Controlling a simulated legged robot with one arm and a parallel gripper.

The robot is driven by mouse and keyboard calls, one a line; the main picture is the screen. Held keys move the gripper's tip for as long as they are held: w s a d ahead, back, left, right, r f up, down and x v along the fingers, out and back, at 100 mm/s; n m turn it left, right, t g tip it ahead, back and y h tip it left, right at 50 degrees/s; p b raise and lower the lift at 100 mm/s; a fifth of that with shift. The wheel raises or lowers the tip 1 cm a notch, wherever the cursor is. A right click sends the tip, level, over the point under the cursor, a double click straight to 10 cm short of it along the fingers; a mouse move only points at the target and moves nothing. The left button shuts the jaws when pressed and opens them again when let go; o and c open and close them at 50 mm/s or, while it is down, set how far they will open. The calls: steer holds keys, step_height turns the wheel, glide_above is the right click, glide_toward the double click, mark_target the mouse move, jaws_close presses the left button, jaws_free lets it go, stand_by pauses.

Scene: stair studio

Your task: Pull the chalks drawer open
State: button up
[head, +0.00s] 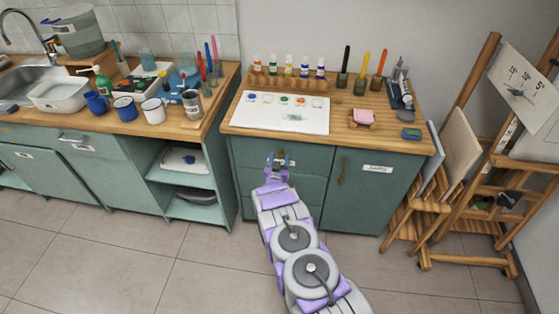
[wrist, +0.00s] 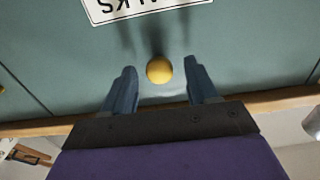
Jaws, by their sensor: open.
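The chalks drawer (wrist: 60,70) is a green front in the wrist view, with an upside-down white label (wrist: 145,8) partly cut off at the top edge. Its round brass knob (wrist: 160,70) appears between the two dark fingers of my gripper (wrist: 160,78). The fingers are open, with a gap on each side of the knob. In the head view, my gripper (head: 281,160) is at the upper drawer of the green cabinet (head: 308,185), below the wooden worktop. It hides the knob and most of the label there. The drawer looks shut.
The worktop (head: 355,135) above holds a paint sheet (head: 282,113), a bottle rack (head: 290,82) and a pink sponge (head: 363,116). A cabinet door (head: 370,190) is to the right, then wooden easels (head: 480,190). The tiled floor (head: 180,270) in front is clear.

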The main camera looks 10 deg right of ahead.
steer(key=shift+w, duration=0.1)
jaws_close()
stand_by(0.6)
